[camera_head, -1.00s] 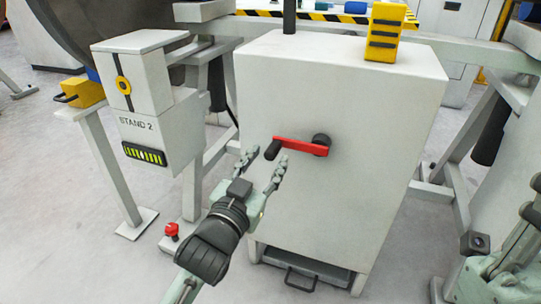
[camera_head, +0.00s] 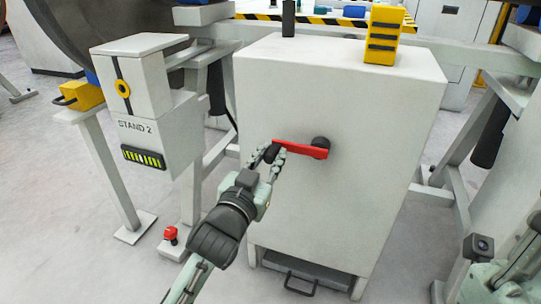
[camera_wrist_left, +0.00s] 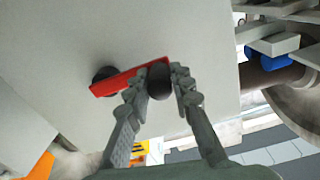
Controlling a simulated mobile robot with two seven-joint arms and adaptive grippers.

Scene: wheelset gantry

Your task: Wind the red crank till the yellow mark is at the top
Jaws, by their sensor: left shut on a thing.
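The red crank (camera_head: 303,149) is on the front of the white cabinet, its arm pointing left and slightly up from a dark hub (camera_head: 321,143). Its black knob (camera_head: 271,152) is at the left end, and the knob also shows in the left wrist view (camera_wrist_left: 159,82). My left gripper (camera_head: 270,157) is shut on the knob, with one finger on each side of it (camera_wrist_left: 163,84). I cannot make out a yellow mark on the crank or hub. My right gripper (camera_head: 503,262) is partly in view at the lower right edge, and its fingers are unclear.
The white cabinet (camera_head: 335,90) has a yellow block (camera_head: 383,35) on top and an open bottom with a handle. A red button (camera_head: 171,233) stands low at left.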

